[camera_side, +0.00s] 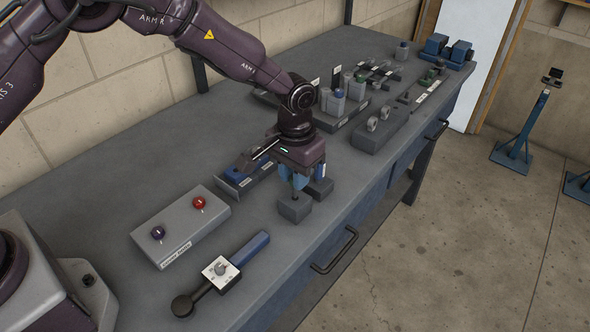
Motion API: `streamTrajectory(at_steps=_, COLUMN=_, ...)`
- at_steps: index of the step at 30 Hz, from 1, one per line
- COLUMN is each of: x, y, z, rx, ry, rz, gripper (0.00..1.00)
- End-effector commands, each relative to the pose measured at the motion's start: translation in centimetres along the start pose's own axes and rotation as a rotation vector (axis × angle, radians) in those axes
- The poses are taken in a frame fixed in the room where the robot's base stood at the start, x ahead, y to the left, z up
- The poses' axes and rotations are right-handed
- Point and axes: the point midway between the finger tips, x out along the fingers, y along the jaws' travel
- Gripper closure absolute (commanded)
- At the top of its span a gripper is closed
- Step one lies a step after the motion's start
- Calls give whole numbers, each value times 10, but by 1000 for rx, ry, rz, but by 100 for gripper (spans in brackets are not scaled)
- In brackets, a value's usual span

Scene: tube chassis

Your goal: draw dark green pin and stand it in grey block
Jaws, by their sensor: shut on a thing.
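My gripper (298,180) points down over the front part of the bench, its blue fingers shut on a thin dark pin (297,189) that looks dark green. The fingers hide most of the pin. Its lower end is at the top of a small grey block (295,210) just below. I cannot tell whether the tip is in the block's hole or only above it. A second grey block (321,189) stands right behind, partly hidden by my gripper.
A grey box with purple and red knobs (180,228) lies at left. A blue part in a tray (243,176) is close left of my gripper. Racks and grey fixtures (380,127) fill the right. The bench's front edge is near.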

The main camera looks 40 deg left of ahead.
Motion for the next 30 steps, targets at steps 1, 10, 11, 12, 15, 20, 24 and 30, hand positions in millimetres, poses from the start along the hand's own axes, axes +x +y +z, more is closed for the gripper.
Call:
streamTrajectory(at_steps=1, x=2, y=0, z=0, rx=0, ry=-1, rz=0, gripper=100)
streamTrajectory(at_steps=10, x=11, y=0, z=0, rx=0, ry=1, rz=0, gripper=100)
streamTrajectory(at_steps=11, x=12, y=0, z=0, rx=0, ry=1, rz=0, gripper=100)
streamTrajectory(at_steps=12, x=13, y=0, z=0, rx=0, ry=1, rz=0, gripper=100)
streamTrajectory(at_steps=15, x=16, y=0, z=0, rx=0, ry=0, rz=0, gripper=100)
streamTrajectory(at_steps=20, x=21, y=0, z=0, rx=0, ry=0, rz=0, gripper=100)
streamTrajectory(at_steps=24, x=25, y=0, z=0, rx=0, ry=1, rz=0, gripper=100)
streamTrajectory(at_steps=30, x=31, y=0, z=0, rx=0, ry=1, rz=0, gripper=100)
